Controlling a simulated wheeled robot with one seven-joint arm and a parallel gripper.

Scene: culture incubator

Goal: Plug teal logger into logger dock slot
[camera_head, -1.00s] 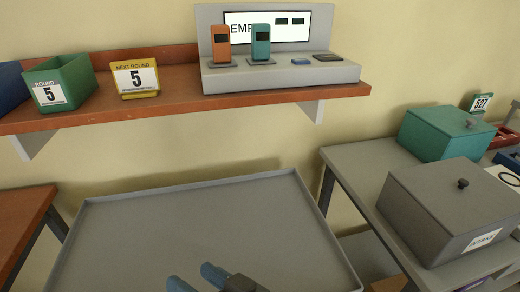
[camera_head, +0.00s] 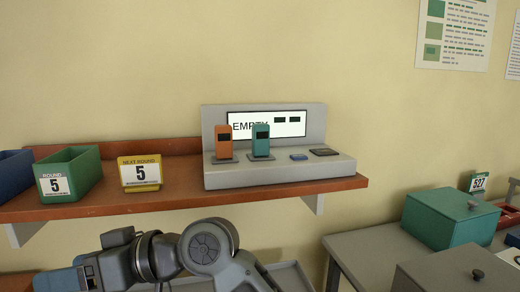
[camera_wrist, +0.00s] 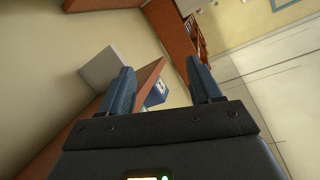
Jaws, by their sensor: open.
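The teal logger (camera_head: 261,139) stands upright on the grey logger dock (camera_head: 280,176), just right of the orange logger (camera_head: 223,141). Each stands on a dark base on the dock's ledge. The screen behind (camera_head: 240,117) reads "EMPTY", partly covered by the loggers. My gripper (camera_wrist: 164,82) is open and empty in the wrist view. In the head view it is at the lower left, below the shelf, with its fingertips not clearly seen.
The brown shelf (camera_head: 185,192) also holds a green bin (camera_head: 85,172), a blue bin (camera_head: 12,175) and a yellow-framed "NEXT ROUND 5" sign (camera_head: 140,173). At right a table bears a teal lidded box (camera_head: 440,222) and a grey lidded box (camera_head: 440,275).

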